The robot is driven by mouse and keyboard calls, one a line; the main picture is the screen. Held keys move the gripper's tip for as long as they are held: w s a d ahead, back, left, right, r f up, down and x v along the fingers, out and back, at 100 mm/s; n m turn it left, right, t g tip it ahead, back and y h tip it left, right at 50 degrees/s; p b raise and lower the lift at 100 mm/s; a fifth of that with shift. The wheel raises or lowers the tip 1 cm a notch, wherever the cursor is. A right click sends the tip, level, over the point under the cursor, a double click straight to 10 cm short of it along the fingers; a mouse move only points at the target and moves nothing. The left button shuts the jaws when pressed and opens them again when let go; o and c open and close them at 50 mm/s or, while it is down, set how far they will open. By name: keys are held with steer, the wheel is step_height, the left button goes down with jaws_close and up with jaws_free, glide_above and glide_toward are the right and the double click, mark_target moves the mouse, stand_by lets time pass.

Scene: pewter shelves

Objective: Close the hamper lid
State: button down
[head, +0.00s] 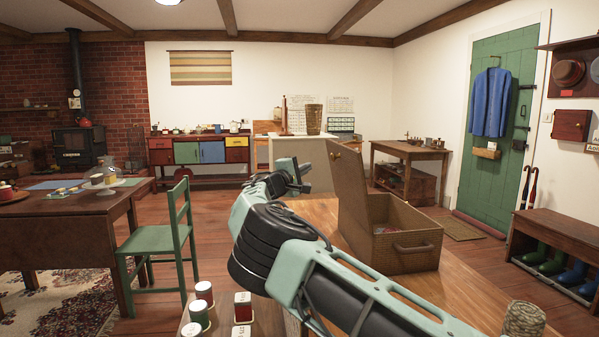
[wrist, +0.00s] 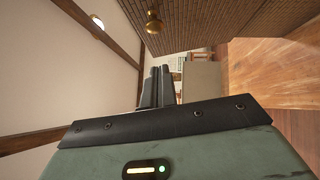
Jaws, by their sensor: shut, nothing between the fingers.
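The wicker hamper (head: 408,252) stands on the wooden table with a handle on its front. Its lid (head: 349,196) is up, standing nearly upright along the hamper's left side, so the hamper is open. Something lies inside, mostly hidden. My gripper (head: 301,178) is just left of the lid in the head view, shut and empty, partly hidden by my arm. In the wrist view my gripper (wrist: 156,88) points ahead with its fingers together. The woven lid (wrist: 225,24) and its brass knob (wrist: 153,23) show above the fingers, apart from them.
The tabletop (head: 325,212) is clear around the hamper's left side. Several small tins (head: 204,293) stand at the near left edge. A twine roll (head: 523,320) is at the near right. A green chair (head: 172,235) stands left of the table.

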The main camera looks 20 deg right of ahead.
steer(key=d+r, duration=0.1)
steer(key=d, duration=0.6)
steer(key=shift+w+r, duration=0.2)
steer(key=shift+w, duration=0.15)
steer(key=shift+d, duration=0.1)
steer(key=shift+d, duration=0.1)
